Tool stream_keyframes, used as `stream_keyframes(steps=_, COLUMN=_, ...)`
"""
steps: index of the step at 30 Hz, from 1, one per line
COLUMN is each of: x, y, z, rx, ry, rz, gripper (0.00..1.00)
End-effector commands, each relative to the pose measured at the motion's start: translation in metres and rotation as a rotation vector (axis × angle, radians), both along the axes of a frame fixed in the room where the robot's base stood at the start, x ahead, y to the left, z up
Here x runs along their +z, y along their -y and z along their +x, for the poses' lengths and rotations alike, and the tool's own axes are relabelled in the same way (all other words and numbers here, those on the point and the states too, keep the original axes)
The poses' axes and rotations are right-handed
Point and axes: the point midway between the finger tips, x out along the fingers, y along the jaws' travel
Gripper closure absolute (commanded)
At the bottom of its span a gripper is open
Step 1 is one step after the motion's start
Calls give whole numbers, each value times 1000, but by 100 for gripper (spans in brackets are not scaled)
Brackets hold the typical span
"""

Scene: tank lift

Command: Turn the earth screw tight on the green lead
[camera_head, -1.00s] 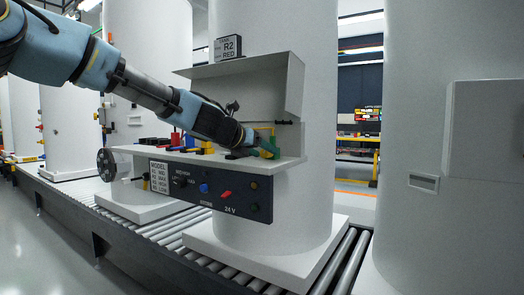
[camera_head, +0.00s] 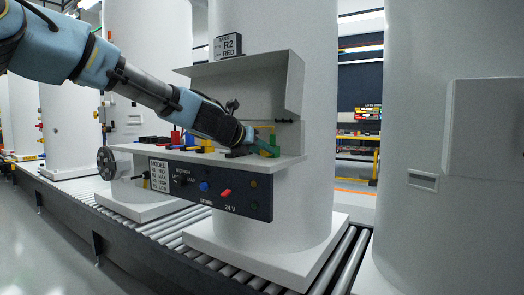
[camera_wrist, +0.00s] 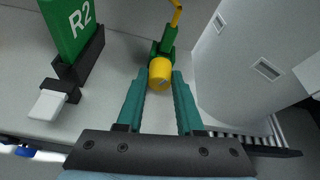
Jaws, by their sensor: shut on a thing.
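The earth screw has a yellow round head with a slot mark (camera_wrist: 160,74), seen in the wrist view. It sits on the near end of a green terminal block (camera_wrist: 168,40), from which a yellow lead (camera_wrist: 176,12) rises. The block also shows on the shelf in the head view (camera_head: 271,147). My gripper (camera_wrist: 162,82) has its teal fingertips on either side of the yellow head, shut on it. In the head view my gripper (camera_head: 260,138) reaches in from the left. How tight the screw is cannot be told.
A green R2 card (camera_wrist: 70,28) stands in a black holder left of the screw. A white-ended black piece (camera_wrist: 48,104) lies nearer. The white shelf (camera_head: 290,160) has a bent cover (camera_head: 293,90) above and behind it. Coloured blocks lie left under my arm.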

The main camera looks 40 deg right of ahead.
Motion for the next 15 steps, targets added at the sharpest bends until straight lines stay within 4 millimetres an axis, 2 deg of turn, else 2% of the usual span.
stream_keyframes(steps=8, x=0, y=0, z=0, rx=1, ry=37, rz=9, gripper=100)
stream_keyframes(steps=15, x=-1, y=0, z=-2, rx=0, ry=169, rz=44, gripper=100)
